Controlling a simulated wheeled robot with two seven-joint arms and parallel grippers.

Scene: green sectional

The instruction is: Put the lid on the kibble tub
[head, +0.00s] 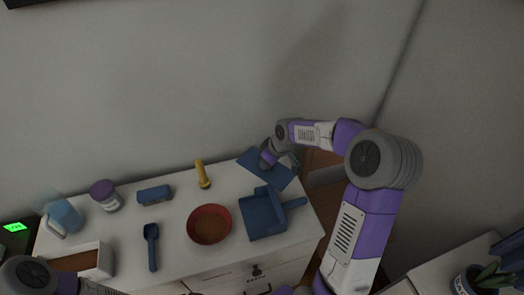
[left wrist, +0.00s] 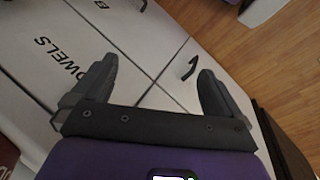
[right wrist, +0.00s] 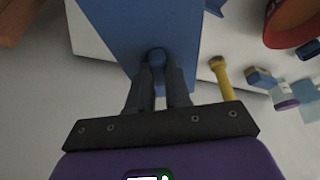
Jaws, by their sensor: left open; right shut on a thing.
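The kibble tub (head: 98,262) is an open white box with brown kibble inside, at the front left of the white dresser top. The lid (head: 255,168) is a flat blue panel at the back right corner, far from the tub. My right gripper (head: 282,160) is shut on the lid's round knob, which shows between the fingers in the right wrist view (right wrist: 156,58). I cannot tell whether the lid touches the dresser. My left gripper (left wrist: 155,85) is open and empty, in front of the pale drawer fronts; its fingers are out of the head view.
Between lid and tub stand a yellow flashlight (head: 202,175), red bowl (head: 209,224), blue box (head: 154,194), blue scoop (head: 151,245) and purple-lidded jar (head: 105,196). A blue dustpan (head: 262,214) lies in front of the lid. A blue mug (head: 65,217) stands behind the tub.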

